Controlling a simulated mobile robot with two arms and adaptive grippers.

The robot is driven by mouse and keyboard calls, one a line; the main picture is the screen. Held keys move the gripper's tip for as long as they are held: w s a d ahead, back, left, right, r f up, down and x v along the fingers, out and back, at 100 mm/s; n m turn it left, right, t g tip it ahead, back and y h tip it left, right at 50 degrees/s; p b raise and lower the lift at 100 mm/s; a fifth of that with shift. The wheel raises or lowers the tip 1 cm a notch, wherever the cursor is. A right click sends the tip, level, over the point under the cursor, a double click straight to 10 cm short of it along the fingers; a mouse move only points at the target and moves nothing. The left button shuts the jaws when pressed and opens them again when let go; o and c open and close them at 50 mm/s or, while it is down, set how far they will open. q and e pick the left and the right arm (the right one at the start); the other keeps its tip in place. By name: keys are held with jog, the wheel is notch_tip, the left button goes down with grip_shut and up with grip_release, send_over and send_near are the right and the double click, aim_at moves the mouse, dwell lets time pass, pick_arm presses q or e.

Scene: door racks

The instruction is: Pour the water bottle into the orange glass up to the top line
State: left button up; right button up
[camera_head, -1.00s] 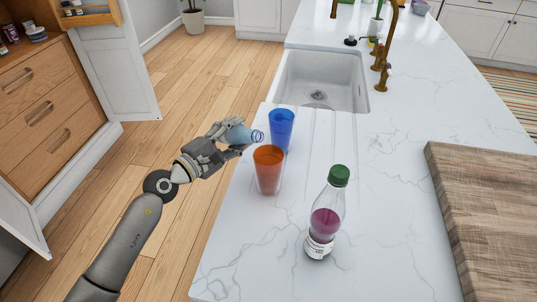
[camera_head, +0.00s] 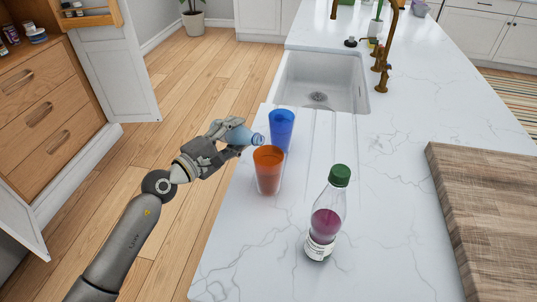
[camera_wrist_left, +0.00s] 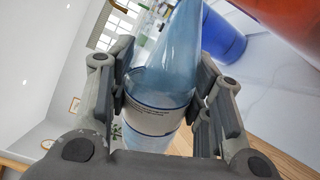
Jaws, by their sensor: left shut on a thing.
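My left gripper (camera_head: 222,143) is shut on a clear bluish water bottle (camera_head: 241,135) with a white label. The bottle is tipped, with its open mouth pointing right, just above and left of the orange glass (camera_head: 268,172). In the left wrist view the fingers clasp the bottle (camera_wrist_left: 165,75) on both sides around its label. The orange glass stands upright on the white counter; its lines and water level cannot be made out. Its edge fills the upper right corner of the left wrist view (camera_wrist_left: 290,22). My right gripper is not in view.
A blue glass (camera_head: 282,127) stands just behind the orange one. A green-capped bottle of purple liquid (camera_head: 325,222) stands in front to the right. A sink (camera_head: 322,85) lies behind, and a wooden board (camera_head: 485,205) lies at right. The counter (camera_head: 390,215) between is clear.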

pick_arm(q)
jog(key=shift+s+d+r+m, duration=0.15)
jog(key=shift+r+m, duration=0.2)
jog(key=shift+m, duration=0.05)
jog(key=shift+s+d+r+m, duration=0.1)
jog(key=shift+d+r+m, duration=0.05)
jog(key=shift+r+m, duration=0.25)
dwell(0.9)
jog(key=shift+r+m, duration=0.45)
jog(key=shift+m, duration=0.25)
dwell(1.7)
